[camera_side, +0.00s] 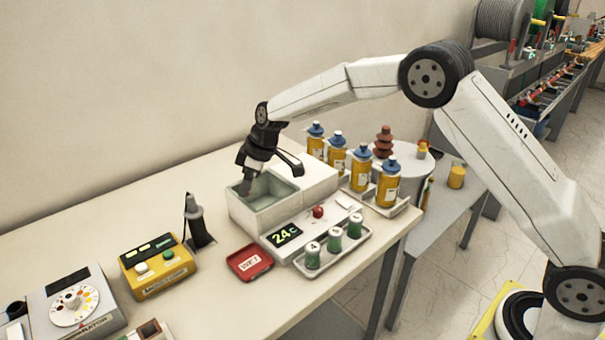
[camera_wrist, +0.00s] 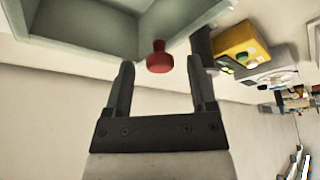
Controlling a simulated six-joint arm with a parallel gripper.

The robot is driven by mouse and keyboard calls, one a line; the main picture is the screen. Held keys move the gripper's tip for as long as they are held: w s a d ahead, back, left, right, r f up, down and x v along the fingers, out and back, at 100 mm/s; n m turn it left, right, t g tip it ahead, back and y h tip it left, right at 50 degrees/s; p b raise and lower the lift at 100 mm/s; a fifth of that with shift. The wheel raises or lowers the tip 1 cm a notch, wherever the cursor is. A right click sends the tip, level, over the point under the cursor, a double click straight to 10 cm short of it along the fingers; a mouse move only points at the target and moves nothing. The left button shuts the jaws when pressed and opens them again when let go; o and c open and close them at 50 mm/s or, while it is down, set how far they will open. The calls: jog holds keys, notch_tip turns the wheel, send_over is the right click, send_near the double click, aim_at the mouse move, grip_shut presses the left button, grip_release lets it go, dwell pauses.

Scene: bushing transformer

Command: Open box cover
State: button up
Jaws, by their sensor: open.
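The box (camera_side: 240,217) is a pale grey-green container on the table, and its open inside shows in the side view. The wrist view shows its hollow inside and rim (camera_wrist: 95,52) at upper left. I cannot pick out a separate cover with certainty. My gripper (camera_side: 272,180) is over the box's open top, pointing down, with its fingers spread and nothing held. In the wrist view, a red knob (camera_wrist: 159,58) appears between the fingertips of my gripper (camera_wrist: 160,75), near the box rim. I cannot tell its distance from the fingers.
Several yellow bottles with blue caps (camera_side: 361,168) stand right of the box. Green jars (camera_side: 334,240) stand on a tray in front, beside a "24c" display (camera_side: 286,235). A red tray (camera_side: 249,262), a yellow device (camera_side: 158,268) and a black stand (camera_side: 196,225) are leftward. The back-left table is clear.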

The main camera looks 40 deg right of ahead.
grip_shut()
dwell(1.4)
